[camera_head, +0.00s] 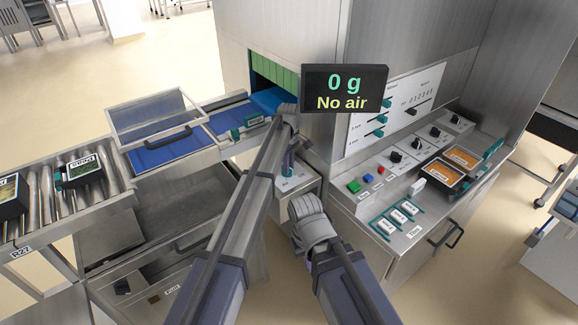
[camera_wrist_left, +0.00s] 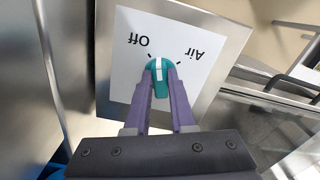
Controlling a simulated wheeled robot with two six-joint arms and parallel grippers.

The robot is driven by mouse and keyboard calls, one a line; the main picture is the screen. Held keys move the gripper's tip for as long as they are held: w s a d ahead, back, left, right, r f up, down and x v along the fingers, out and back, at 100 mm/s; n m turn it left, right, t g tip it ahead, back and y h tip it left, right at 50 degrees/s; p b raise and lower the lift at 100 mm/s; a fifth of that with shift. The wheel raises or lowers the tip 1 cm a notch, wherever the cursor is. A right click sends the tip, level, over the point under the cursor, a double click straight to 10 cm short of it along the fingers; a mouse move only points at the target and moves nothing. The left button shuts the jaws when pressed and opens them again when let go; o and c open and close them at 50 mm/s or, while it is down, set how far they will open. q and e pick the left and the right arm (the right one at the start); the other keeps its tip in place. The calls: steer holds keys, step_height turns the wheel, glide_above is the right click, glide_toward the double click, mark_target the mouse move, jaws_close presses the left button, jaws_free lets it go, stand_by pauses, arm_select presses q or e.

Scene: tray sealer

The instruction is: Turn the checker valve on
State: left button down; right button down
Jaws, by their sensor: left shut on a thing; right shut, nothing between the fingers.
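The checker valve (camera_wrist_left: 158,76) is a teal knob with a white stripe on a white plate (camera_wrist_left: 125,75) marked Off and Air, upside down in the left wrist view. The stripe points up between the two marks, a little nearer Off. My left gripper (camera_wrist_left: 159,88) is shut on the knob, one purple finger on each side. In the head view my left gripper (camera_head: 288,165) is at the small box with the white plate (camera_head: 290,184), and the knob is hidden. My right gripper (camera_head: 308,264) is shut and empty, mostly hidden behind its wrist. The display (camera_head: 345,90) reads "0 g" and "No air".
A sloped control panel (camera_head: 405,165) with buttons and knobs stands to the right. Filled black trays (camera_head: 448,166) lie on it. A blue belt (camera_head: 165,150) under a clear guard and a roller conveyor (camera_head: 60,205) with packed trays are on the left.

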arm_select(q)
steer(key=m, duration=0.6)
steer(key=shift+s+a+m, duration=0.1)
steer(key=shift+a+m, duration=0.05)
steer(key=shift+m, duration=0.15)
steer(key=m, duration=0.6)
steer(key=shift+a, duration=0.15)
steer(key=shift+m, duration=0.3)
steer(key=c, duration=0.8)
jaws_free()
steer(key=shift+o, duration=0.2)
steer(key=shift+r, duration=0.15)
step_height(320, 180, up, 8)
steer(key=p, duration=0.8)
steer(key=shift+f, duration=0.2)
